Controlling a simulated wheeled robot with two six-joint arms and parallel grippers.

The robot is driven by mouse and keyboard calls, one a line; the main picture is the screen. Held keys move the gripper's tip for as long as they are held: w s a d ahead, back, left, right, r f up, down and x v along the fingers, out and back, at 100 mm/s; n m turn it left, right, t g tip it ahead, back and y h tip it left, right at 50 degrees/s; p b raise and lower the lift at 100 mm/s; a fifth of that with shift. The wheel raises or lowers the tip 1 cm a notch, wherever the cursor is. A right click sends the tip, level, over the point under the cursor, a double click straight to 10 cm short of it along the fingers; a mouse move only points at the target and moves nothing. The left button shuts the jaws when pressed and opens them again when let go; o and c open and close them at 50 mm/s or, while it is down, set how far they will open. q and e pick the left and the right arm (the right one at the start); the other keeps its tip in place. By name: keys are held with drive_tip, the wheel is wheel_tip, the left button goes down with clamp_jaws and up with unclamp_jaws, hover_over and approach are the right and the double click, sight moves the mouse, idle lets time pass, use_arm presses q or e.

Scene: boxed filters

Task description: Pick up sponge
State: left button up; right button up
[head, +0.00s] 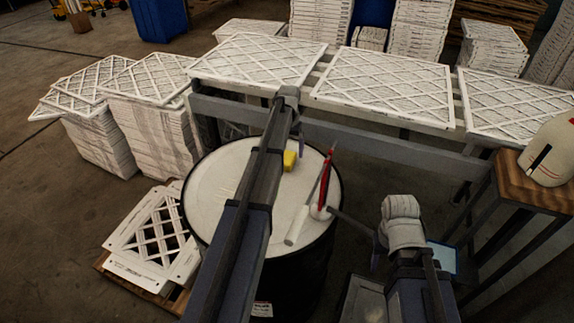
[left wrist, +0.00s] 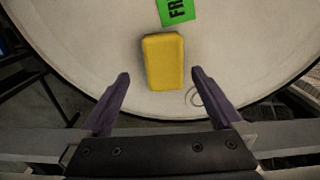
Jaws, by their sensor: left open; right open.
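The yellow sponge (head: 290,160) lies on the pale round top of a drum (head: 215,190), partly hidden by my left arm in the head view. In the left wrist view the sponge (left wrist: 163,58) is fully visible, its near end between the fingertips in the picture. My left gripper (left wrist: 160,77) is open, with a purple finger on each side of the sponge and nothing held. In the head view its fingers (head: 298,140) show just past the sponge. My right gripper (head: 377,248) is open, low to the right of the drum and away from the sponge.
A red tool (head: 325,180) and a white cylinder (head: 297,225) are on the drum's right side. A green label (left wrist: 176,10) lies beyond the sponge. A bench with white filters (head: 385,85) stands behind. Filter stacks (head: 155,130) stand left.

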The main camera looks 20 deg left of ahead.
sight(287, 157)
use_arm(q)
drive_tip(key=shift+s+a+f+b, duration=0.1)
drive_tip(key=shift+a+f+b, duration=0.1)
drive_tip(key=shift+f+b, duration=1.15)
drive_tip(key=shift+a+f+b, duration=0.15)
drive_tip(key=shift+f+b, duration=1.1)
drive_tip(key=shift+b, duration=0.05)
drive_tip(key=shift+r, duration=0.1)
drive_tip(key=c, duration=1.4)
